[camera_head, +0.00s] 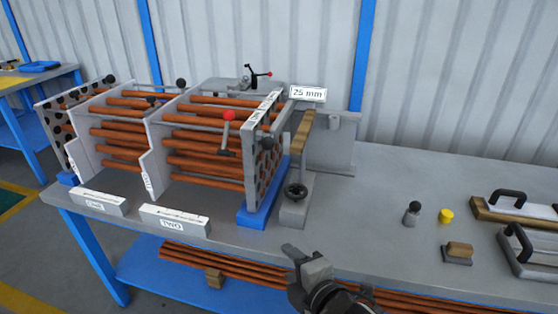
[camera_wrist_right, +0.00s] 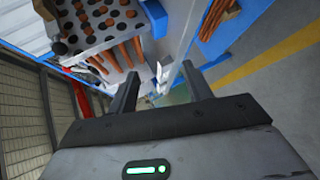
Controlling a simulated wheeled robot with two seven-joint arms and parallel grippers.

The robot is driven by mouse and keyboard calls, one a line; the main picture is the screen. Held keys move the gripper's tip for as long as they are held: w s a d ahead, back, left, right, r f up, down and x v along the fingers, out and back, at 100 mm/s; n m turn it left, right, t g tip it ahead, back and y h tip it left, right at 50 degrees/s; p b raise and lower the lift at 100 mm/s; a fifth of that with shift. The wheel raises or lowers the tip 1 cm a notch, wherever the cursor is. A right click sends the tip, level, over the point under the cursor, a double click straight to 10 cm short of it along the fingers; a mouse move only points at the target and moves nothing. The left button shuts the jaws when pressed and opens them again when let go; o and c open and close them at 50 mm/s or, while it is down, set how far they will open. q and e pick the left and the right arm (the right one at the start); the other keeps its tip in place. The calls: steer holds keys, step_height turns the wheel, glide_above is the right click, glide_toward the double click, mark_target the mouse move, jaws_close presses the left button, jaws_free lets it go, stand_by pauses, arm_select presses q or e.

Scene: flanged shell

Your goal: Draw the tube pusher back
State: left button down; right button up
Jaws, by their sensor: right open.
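A rack of copper-coloured tubes (camera_head: 205,147) runs through pale upright plates on the bench. A red-knobbed lever (camera_head: 227,130) stands at its front side. A grey stand with a wooden top piece (camera_head: 303,135) and a black handwheel (camera_head: 296,190) is right of the perforated end plate (camera_head: 262,150). I cannot tell for sure which part is the tube pusher. My right gripper (camera_head: 298,258) is in front of the bench edge, below the handwheel and apart from it. In the right wrist view its two fingers (camera_wrist_right: 160,85) are spread with nothing between them. My left gripper is not in view.
A "25 mm" sign (camera_head: 307,93) stands behind the stand. Labelled white blocks (camera_head: 174,220) lie along the front edge. A small grey knobbed piece (camera_head: 412,214), a yellow cap (camera_head: 445,216) and handled trays (camera_head: 520,210) are at right. The bench top (camera_head: 370,215) between is clear.

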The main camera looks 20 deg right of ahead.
steer(key=w+d+r+n+t+b, duration=0.1)
steer(key=w+r+n+t+b, duration=0.2)
steer(key=r+n, duration=0.5)
steer(key=n+t+h, duration=0.2)
steer(key=n, duration=0.5)
glide_toward(271, 147)
steer(key=w, duration=0.4)
steer(key=w+p, duration=0.1)
steer(key=w, duration=0.4)
steer(key=shift+w+a+r, duration=0.1)
steer(key=shift+w+r, duration=0.05)
steer(key=shift+r, duration=0.05)
jaws_close()
